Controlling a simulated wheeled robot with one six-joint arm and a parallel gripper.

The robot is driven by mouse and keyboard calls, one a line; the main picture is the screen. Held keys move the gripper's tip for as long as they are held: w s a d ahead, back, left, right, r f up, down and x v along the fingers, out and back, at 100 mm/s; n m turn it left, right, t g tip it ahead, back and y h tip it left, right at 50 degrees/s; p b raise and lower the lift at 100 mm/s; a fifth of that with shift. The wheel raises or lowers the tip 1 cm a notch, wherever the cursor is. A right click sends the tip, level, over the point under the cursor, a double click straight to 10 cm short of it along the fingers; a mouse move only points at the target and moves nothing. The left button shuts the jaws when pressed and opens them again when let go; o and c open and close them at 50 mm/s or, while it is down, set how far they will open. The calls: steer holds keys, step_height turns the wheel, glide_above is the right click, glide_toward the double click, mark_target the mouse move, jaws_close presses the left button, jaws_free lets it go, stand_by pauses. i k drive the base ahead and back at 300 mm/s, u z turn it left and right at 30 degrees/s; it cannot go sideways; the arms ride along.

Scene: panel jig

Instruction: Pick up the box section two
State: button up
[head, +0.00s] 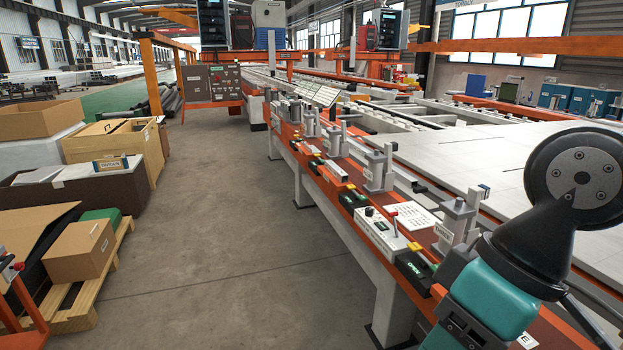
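No piece is clearly readable as box section two. A short pale bar with a red end (336,170) lies along the front of the long orange jig bench (352,221); it is too small to tell whether it is a box section. Upright grey clamp fixtures stand along the bench, one near (457,221) and one farther off (377,168). My arm, teal and black, rises at the lower right and covers the near end of the bench. My gripper cannot be made out in this view.
A white control box with a lever (386,232) and a black box with a green label (413,269) sit on the bench's front edge. Cardboard boxes (80,250) on a pallet and a wooden crate (119,151) stand at left. The grey floor between is clear.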

mark_target(341, 177)
steer(key=u, duration=0.65)
steer(key=i, duration=1.55)
steer(key=u, duration=0.3)
steer(key=i, duration=1.7)
steer(key=z, duration=1.15)
steer(key=i, duration=0.95)
steer(key=z, duration=0.6)
